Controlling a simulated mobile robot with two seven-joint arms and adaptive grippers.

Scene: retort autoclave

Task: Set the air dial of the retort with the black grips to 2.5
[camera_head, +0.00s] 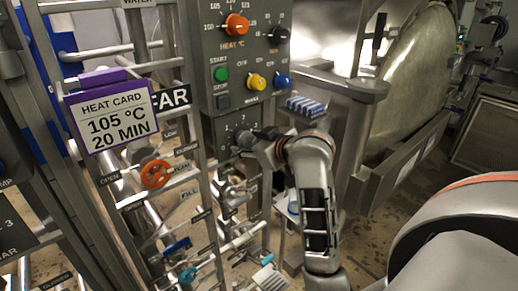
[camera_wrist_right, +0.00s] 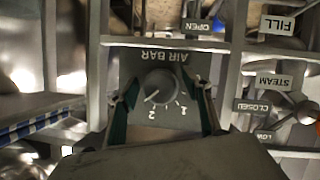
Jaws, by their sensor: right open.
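The air dial (camera_wrist_right: 160,82) is a round grey knob on a dark plate marked AIR BAR, upside down in the right wrist view. Its white pointer line slants down-left, near the 2; the exact reading is hard to tell. In the head view the air dial (camera_head: 244,138) is low on the grey control panel, partly hidden by my right gripper (camera_head: 250,146). My right gripper (camera_wrist_right: 163,98) is open, with one finger on each side of the dial; I cannot tell whether they touch it. The left gripper is out of view. Black grips cannot be made out.
The panel (camera_head: 205,60) also carries an orange heat dial (camera_head: 237,25), a green start button (camera_head: 221,74), and yellow (camera_head: 256,82) and blue (camera_head: 282,82) knobs. Pipes and an orange valve wheel (camera_head: 156,174) crowd the left. A heat card (camera_head: 112,118) reads 105 °C, 20 MIN.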

